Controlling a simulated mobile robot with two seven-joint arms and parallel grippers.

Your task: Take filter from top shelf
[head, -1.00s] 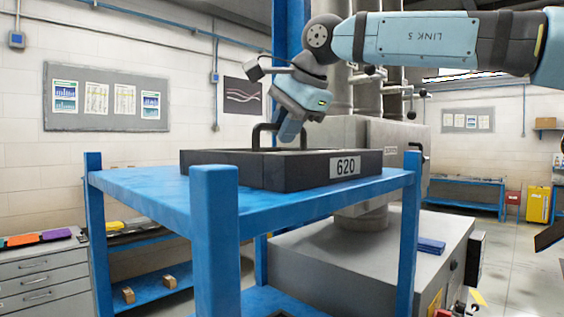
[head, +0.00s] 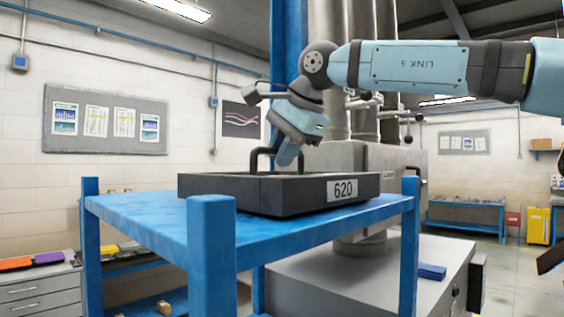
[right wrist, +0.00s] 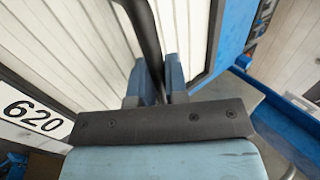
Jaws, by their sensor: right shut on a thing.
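The filter (head: 262,189) is a flat dark-framed block with a white label reading 620, lying on the blue top shelf (head: 150,213). The right wrist view shows its white pleated face (right wrist: 75,50) and dark handle (right wrist: 143,30). In the head view, the handle (head: 262,152) stands up from the filter. My right gripper (head: 285,160) comes down from above and is shut on the handle; its blue fingers (right wrist: 155,88) are on either side of it. I see no clear gap under the filter. My left gripper is not in view.
Blue corner posts (head: 211,250) rise slightly above the shelf top. A grey machine (head: 340,275) with upright pipes stands close behind and right. A grey drawer cabinet (head: 38,290) is at the left. Open floor (head: 510,280) shows at right.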

